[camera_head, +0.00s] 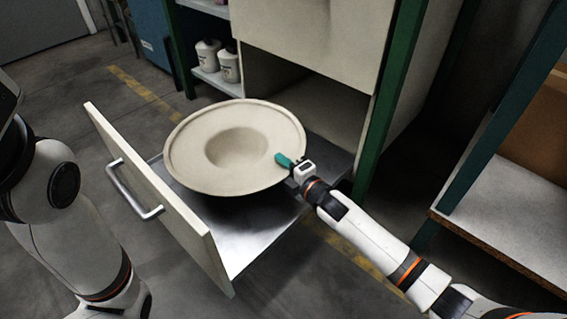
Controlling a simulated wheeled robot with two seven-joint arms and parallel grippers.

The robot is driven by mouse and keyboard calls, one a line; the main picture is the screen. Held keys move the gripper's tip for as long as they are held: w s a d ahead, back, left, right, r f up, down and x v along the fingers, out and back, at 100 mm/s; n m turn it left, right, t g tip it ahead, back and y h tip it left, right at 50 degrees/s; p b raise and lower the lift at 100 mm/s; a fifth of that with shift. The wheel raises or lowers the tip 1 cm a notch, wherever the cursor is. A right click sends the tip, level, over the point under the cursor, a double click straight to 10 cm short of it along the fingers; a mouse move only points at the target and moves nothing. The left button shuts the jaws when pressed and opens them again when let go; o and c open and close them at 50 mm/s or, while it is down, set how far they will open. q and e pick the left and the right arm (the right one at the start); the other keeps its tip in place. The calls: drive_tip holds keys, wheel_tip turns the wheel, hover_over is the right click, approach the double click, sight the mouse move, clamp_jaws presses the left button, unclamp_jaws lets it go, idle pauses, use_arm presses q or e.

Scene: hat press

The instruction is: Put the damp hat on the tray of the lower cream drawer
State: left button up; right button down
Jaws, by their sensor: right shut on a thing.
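The hat (185,147) is cream with a wide round brim and shows its hollow crown facing up. It is over the metal tray (238,243) of the lower cream drawer (165,195), which is pulled out. My right gripper (288,163) is shut on the hat's brim at its right edge. Whether the hat touches the tray cannot be told, as the hat hides the tray beneath it. My left gripper is not in view; only part of my left arm shows at the left edge.
The drawer front has a metal handle (128,192) at the left. A green frame post (388,105) stands right of the drawer. White bottles (229,67) stand on a shelf behind. A grey-topped bench (515,208) is at the right. Floor is free in front of the drawer.

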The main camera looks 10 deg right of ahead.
drive_tip(key=shift+f, duration=0.55)
idle(0.4)
drive_tip(key=c, duration=1.3)
unclamp_jaws()
drive_tip(key=shift+o, duration=0.2)
